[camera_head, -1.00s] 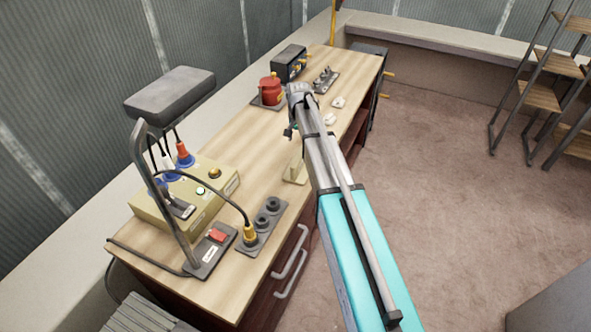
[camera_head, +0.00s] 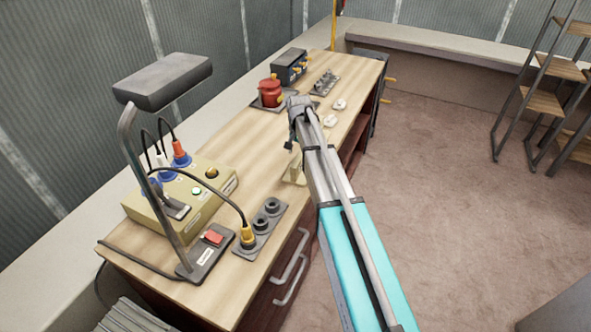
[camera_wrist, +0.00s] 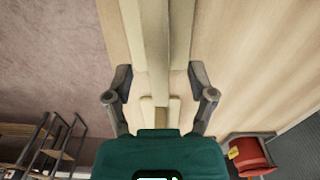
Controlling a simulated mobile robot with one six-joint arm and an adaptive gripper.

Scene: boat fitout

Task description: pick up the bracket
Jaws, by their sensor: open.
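The bracket (camera_head: 293,174) is a cream piece with an upright part, standing near the front edge of the wooden bench. My arm partly covers it in the head view. In the wrist view the bracket (camera_wrist: 155,45) fills the middle as a long pale strip with a raised central rib. My gripper (camera_wrist: 160,82) is open, with one finger on each side of the bracket. I cannot tell whether either finger touches it. In the head view my gripper (camera_head: 292,145) is just above the bracket, mostly hidden by the arm.
On the bench (camera_head: 200,290) stand a lamp (camera_head: 165,80), a beige box with plugs (camera_head: 190,195) and a grey socket strip (camera_head: 262,228) to the left. A red canister (camera_head: 270,93) and white pieces (camera_head: 335,110) stand farther back. Bare wood surrounds the bracket.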

